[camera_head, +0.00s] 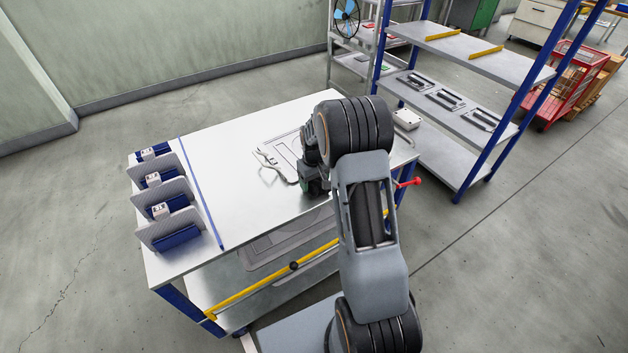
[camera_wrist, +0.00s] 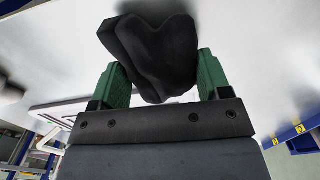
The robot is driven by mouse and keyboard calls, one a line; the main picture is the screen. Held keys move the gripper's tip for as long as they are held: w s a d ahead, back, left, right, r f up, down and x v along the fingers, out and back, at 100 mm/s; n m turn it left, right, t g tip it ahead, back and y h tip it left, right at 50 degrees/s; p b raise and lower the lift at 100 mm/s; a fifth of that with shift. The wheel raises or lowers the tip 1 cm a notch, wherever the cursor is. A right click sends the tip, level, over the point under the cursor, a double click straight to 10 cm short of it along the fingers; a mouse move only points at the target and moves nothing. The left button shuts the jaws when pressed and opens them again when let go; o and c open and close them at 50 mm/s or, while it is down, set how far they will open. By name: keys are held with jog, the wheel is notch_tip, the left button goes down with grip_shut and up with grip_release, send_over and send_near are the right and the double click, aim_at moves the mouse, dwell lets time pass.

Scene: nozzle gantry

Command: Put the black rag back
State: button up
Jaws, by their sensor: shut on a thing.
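The black rag (camera_wrist: 150,50) is a crumpled dark lump in the wrist view. It sits between the two green fingers of my gripper (camera_wrist: 163,75), which is shut on it. The rag bulges out beyond the fingertips. In the head view my gripper (camera_head: 312,187) is over the right part of the white worktable (camera_head: 226,135). My own arm hides much of that area, and I cannot make out the rag there. I cannot tell whether the rag touches the tabletop.
Grey dividers (camera_head: 170,230) with blue pieces and small white number blocks line the table's left end. A flat outlined frame and a cable (camera_head: 268,160) lie near my gripper. A blue-post shelf (camera_head: 470,130) stands behind right, with a red cart (camera_head: 565,85) beyond. The table's left-middle is clear.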

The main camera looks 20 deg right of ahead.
jog(key=shift+f, duration=0.2)
jog(key=o, duration=0.8)
jog(key=shift+r, duration=0.1)
notch_tip(320, 180, up, 12)
jog(key=s+a+r+t, duration=0.1)
jog(key=s+a+r, duration=0.5)
jog(key=s, duration=0.2)
jog(key=s+a+t, duration=0.1)
jog(key=s, duration=0.3)
jog(key=s+a, duration=0.2)
jog(key=s, duration=0.3)
jog(key=s+a+m+t, duration=0.1)
jog(key=s+a, duration=0.1)
jog(key=s, duration=0.3)
jog(key=shift+r+t, duration=0.25)
jog(key=shift+t, duration=0.05)
